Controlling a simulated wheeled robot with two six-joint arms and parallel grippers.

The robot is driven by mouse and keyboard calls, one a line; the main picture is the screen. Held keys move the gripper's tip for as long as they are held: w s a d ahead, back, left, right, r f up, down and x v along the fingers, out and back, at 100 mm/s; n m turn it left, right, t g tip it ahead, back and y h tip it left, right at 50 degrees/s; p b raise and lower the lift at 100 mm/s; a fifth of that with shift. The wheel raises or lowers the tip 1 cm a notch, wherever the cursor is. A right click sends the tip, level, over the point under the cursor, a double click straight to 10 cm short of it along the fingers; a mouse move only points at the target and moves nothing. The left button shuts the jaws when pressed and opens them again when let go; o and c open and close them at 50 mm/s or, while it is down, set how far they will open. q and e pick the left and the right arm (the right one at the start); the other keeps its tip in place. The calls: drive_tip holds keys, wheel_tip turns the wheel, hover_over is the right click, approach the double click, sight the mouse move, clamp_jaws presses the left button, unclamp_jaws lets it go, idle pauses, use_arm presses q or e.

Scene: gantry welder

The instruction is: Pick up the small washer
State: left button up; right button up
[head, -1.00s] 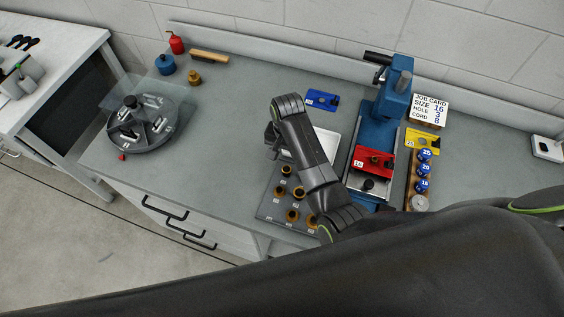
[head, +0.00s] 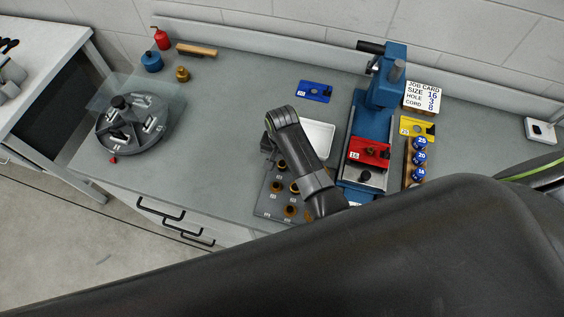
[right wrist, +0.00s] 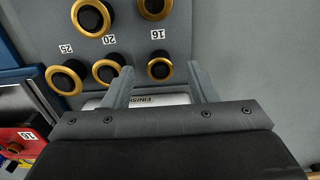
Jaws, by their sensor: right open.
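A dark grey rack (head: 262,206) on the bench holds several gold rings with black centres. In the right wrist view the rack (right wrist: 215,30) has labels 25, 20 and 16. One small gold ring (right wrist: 160,68) stands in the 16 column, and another ring (right wrist: 155,8) is behind it. My right gripper (right wrist: 160,72) is open and empty, its fingertips on either side of the nearer ring in the picture. I cannot tell its height above the rack. In the head view my right wrist hides part of the rack, and the fingers are mostly hidden. My left gripper is not in view.
A white tray (head: 320,136) lies beside the rack. A blue press (head: 375,120) with a red plate (head: 369,153) labelled 16 stands to the right. A job card (head: 423,96) reads size 16. A round carousel (head: 135,128) is at left; the bench between is clear.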

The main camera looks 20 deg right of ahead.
drive_tip(key=shift+w+f, duration=0.1)
drive_tip(key=shift+f, duration=0.05)
drive_tip(key=c, duration=1.1)
